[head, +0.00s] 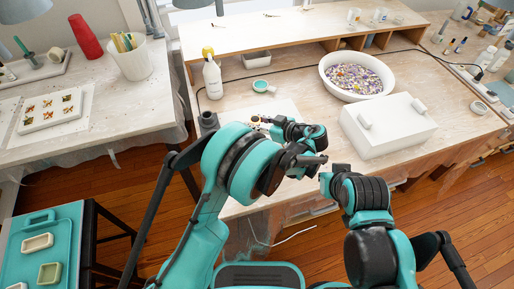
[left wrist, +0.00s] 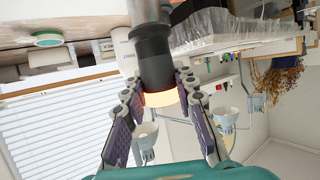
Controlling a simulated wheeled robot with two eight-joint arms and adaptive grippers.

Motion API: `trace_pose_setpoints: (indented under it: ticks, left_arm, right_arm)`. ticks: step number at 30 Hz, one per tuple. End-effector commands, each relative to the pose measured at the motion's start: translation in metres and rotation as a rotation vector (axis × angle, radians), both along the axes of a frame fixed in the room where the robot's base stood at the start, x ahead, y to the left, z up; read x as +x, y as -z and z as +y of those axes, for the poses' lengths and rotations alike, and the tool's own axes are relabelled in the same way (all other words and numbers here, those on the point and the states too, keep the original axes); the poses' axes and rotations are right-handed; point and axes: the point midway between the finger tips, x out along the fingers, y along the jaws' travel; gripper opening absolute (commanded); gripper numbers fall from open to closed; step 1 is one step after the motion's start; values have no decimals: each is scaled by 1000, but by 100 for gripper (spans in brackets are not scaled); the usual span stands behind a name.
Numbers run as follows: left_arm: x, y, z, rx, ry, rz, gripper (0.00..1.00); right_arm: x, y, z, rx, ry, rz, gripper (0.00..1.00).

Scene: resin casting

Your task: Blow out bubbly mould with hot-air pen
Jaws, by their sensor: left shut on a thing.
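My left gripper (head: 305,150) is over the front part of the middle bench. In the left wrist view its two fingers (left wrist: 158,85) close on the hot-air pen (left wrist: 153,58), which has a grey metal upper part, a black body and a glowing orange ring. I cannot make out the pen in the head view. A pale mat (head: 285,106) lies behind the left gripper. Small items at its front edge are mostly hidden by my arm, so I cannot tell whether the bubbly mould is there. My right gripper (head: 338,178) is at the bench's front edge, its fingers unclear.
A white box (head: 388,130) and a bowl of coloured bits (head: 357,77) stand right of the mat. A white bottle (head: 212,78), a dark cup (head: 208,121) and a small green-topped dish (head: 261,86) stand left and behind. A teal tray (head: 65,232) with moulds is lower left.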

Motion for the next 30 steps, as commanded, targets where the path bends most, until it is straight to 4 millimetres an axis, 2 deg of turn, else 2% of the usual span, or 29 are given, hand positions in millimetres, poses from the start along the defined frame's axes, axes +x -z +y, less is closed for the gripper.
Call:
trace_pose_setpoints:
  ticks: [1,3,13,17,30]
  left_arm:
    - [2,-14,8,1,-3,0,0]
    - [4,-26,16,1,-4,0,0]
    - [16,-77,53,1,-3,0,0]
    - [18,-83,59,1,-1,0,0]
    - [18,-82,59,1,-1,0,0]
  right_arm:
    - [0,-9,0,0,0,0,0]
    - [0,-17,0,0,0,0,0]
    - [0,-45,0,0,0,0,0]
    - [0,-48,0,0,0,0,0]
    - [0,-46,0,0,0,0,0]
